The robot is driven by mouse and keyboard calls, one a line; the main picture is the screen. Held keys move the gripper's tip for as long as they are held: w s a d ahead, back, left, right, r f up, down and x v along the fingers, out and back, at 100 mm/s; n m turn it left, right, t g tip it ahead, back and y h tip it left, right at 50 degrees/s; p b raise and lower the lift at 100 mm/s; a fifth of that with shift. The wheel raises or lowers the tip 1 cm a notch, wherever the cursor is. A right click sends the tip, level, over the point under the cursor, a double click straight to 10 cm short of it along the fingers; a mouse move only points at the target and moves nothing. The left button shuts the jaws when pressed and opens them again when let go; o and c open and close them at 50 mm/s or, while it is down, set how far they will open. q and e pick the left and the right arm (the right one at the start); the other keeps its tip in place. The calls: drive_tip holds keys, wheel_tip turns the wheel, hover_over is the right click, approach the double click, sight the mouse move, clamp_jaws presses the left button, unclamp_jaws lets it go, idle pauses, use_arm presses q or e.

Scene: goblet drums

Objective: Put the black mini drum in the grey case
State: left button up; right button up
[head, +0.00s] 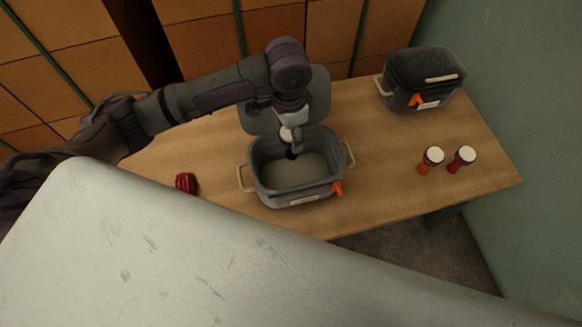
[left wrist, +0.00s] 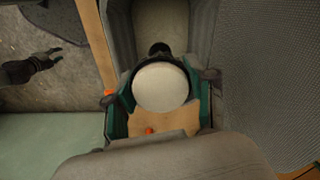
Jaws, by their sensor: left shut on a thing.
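The grey case (head: 273,188) stands open on the table, its lid (head: 318,98) raised at the back and its light floor bare. My left gripper (head: 291,138) points down over the case opening and is shut on the black mini drum (head: 292,153). In the left wrist view the drum's round white head (left wrist: 160,87) lies between the fingers, with its black foot beyond, over the case interior. The gripper hides most of the drum in the head view. My right gripper (left wrist: 48,60) shows small and dark at the left of the wrist view, its fingers seemingly apart.
A closed dark case (head: 424,82) stands at the back right by the green wall. A red ribbed object (head: 185,183) lies left of the grey case. Boxes line the back.

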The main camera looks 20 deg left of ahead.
use_arm(q)
drive_tip(key=f+m, duration=0.1)
drive_tip(key=d+f, duration=0.1)
drive_tip(key=f, duration=0.1)
drive_tip(key=w+f+m, duration=0.1)
drive_tip(key=shift+w+d+f+m, duration=0.1)
drive_tip(key=shift+d+f+m, duration=0.05)
drive_tip(key=shift+m, duration=0.15)
wheel_tip(320, 180, down, 6)
drive_tip(key=shift+r, duration=0.25)
drive_tip(key=shift+f+b, duration=0.35)
drive_tip(key=shift+f, duration=1.75)
drive_tip(key=shift+f, duration=0.1)
drive_tip(key=o, duration=1.2)
wheel_tip(320, 180, up, 12)
drive_tip(key=shift+r+p, duration=0.2)
drive_tip(key=shift+p, duration=0.2)
